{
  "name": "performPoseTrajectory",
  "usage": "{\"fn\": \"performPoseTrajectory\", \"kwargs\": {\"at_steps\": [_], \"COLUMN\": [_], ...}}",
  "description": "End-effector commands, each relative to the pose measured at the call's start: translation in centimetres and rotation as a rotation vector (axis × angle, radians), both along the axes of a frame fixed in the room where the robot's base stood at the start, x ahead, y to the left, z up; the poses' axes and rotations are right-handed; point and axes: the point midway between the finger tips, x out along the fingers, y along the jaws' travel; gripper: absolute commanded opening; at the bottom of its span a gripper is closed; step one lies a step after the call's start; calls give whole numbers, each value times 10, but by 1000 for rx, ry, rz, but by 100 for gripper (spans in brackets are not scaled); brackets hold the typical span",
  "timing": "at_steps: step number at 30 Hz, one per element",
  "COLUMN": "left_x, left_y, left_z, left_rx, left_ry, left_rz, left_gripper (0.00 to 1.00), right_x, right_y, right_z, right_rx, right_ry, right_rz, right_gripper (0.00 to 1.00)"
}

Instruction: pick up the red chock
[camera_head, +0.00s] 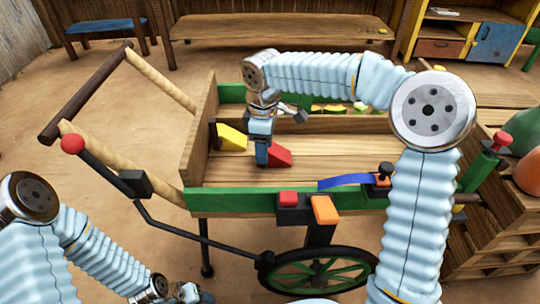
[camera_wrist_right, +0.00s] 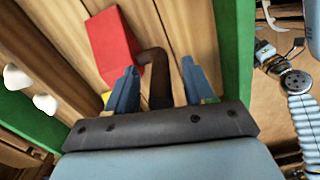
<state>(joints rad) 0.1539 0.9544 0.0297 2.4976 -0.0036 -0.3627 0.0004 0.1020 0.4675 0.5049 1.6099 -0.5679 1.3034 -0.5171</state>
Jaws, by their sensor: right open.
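The red chock (camera_head: 280,155) lies on the plank bed of the wooden cart (camera_head: 340,148). In the right wrist view the red chock (camera_wrist_right: 112,42) is at the upper left, with a dark brown bent handle (camera_wrist_right: 157,78) beside it. My right gripper (camera_head: 262,156) points down into the cart at the chock's left side, partly covering it. In its wrist view the right gripper (camera_wrist_right: 160,88) is open, with the handle between its two blue fingers. My left gripper (camera_head: 188,295) is low at the bottom edge, outside the cart; its jaws are too small to read.
A yellow chock (camera_head: 232,138) lies left of the red one. The green side board (camera_head: 240,200) and a wooden end wall (camera_head: 200,135) bound the bed. A blue strip (camera_head: 345,182) and a black lever with an orange block (camera_head: 325,210) are at the near side. Crates stand at right.

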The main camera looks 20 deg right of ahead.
Motion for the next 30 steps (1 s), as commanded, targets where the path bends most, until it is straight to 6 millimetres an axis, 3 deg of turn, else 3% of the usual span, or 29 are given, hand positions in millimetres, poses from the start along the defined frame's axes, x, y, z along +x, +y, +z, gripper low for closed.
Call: {"fn": "performPoseTrajectory", "kwargs": {"at_steps": [7, 17, 30], "left_x": [0, 0, 0], "left_y": [0, 0, 0], "left_z": [0, 0, 0], "left_rx": [0, 0, 0], "left_ry": [0, 0, 0], "left_rz": [0, 0, 0], "left_gripper": [55, 55, 55], "right_x": [0, 0, 0], "right_y": [0, 0, 0], "right_z": [-2, -1, -1], "right_rx": [0, 1, 0], "right_ry": [0, 0, -1], "right_rz": [0, 0, 0], "right_gripper": [51, 1, 0]}}
